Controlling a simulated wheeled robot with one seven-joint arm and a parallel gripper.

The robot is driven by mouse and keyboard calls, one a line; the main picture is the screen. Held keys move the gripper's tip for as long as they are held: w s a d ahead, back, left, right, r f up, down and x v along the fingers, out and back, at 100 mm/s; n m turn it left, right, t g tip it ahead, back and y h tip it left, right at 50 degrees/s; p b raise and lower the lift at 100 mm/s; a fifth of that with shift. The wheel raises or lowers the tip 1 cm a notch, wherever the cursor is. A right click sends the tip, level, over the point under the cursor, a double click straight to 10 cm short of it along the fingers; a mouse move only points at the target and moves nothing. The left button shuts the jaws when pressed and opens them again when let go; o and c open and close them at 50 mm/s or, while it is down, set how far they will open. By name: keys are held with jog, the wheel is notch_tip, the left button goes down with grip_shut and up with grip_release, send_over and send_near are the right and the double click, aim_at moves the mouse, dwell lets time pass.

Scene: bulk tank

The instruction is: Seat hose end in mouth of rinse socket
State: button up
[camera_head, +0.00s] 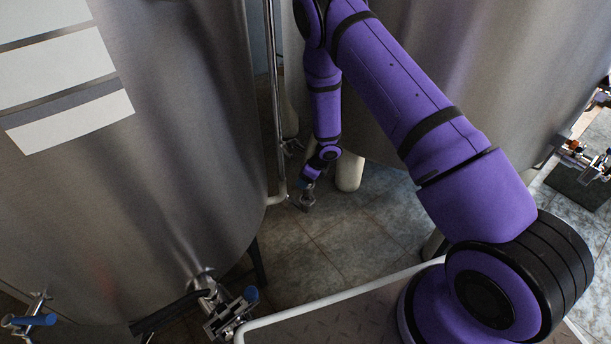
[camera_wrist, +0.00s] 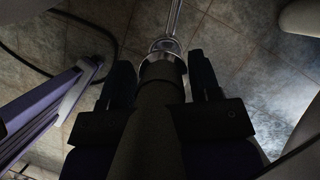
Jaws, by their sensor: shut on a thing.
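In the wrist view my gripper (camera_wrist: 163,80) is shut on the hose end (camera_wrist: 150,135), a thick dark cylinder running up the middle between the two black fingers. A bright metal ring with a rod (camera_wrist: 165,45) shows at the hose end's far tip. It may be the rinse socket; I cannot tell whether the tip is inside it, touching it or just short of it. In the head view my gripper (camera_head: 307,189) is small and low, near the foot of a vertical steel pipe between two tanks. The hose end and socket mouth are too small and dark there to make out.
A large steel tank (camera_head: 170,130) stands on the left and another (camera_head: 480,70) behind my arm. The steel pipe (camera_head: 271,90) runs close left of my gripper. A valve with a blue handle (camera_head: 245,298) juts out at lower left. Tiled floor (camera_head: 350,235) lies open below.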

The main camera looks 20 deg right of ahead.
aim_at(305, 190)
jog(key=shift+f, duration=3.5)
jog(key=o, duration=1.2)
jog(key=shift+c, duration=0.2)
jog(key=shift+d+r, duration=0.1)
jog(key=shift+r, duration=0.2)
jog(key=v, duration=0.2)
jog(key=shift+s+d+r, duration=0.1)
jog(key=shift+r, duration=0.2)
jog(key=s+d, duration=0.7)
jog(key=d, duration=0.2)
jog(key=shift+s+d+f, duration=0.2)
jog(key=shift+s, duration=0.1)
